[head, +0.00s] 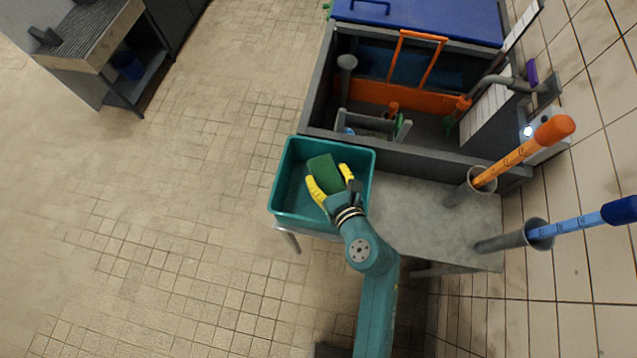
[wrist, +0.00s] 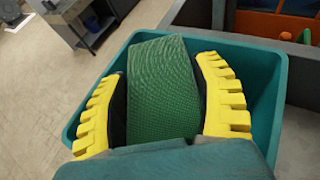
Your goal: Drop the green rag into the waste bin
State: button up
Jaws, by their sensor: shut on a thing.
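The green rag (head: 323,172) is a textured green block-like piece held between the yellow fingers of my gripper (head: 331,180). In the wrist view the rag (wrist: 162,85) sits between the two fingers of my gripper (wrist: 165,98). My gripper is shut on it. The teal open bin (head: 284,195) is under the gripper, and its rim (wrist: 272,75) surrounds the rag in the wrist view. The rag is over the bin's opening; how far above the floor of the bin it is, I cannot tell. The gripper and rag hide part of the bin's inside.
The bin stands at the left end of a grey bench (head: 420,215). Behind it is a dark open crate (head: 400,152) with orange parts and a blue lid (head: 420,18). Orange (head: 525,152) and blue (head: 580,224) handled tools stand in holders at the right. Tiled floor at left is clear.

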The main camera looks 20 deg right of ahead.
notch_tip(320, 180, down, 4)
jog(key=b, duration=0.4)
jog(key=shift+f, duration=0.15)
jog(key=o, duration=1.2)
jog(key=shift+o, duration=0.2)
jog(key=v, duration=1.2)
jog(key=shift+r, duration=0.2)
jog(key=shift+a, duration=0.15)
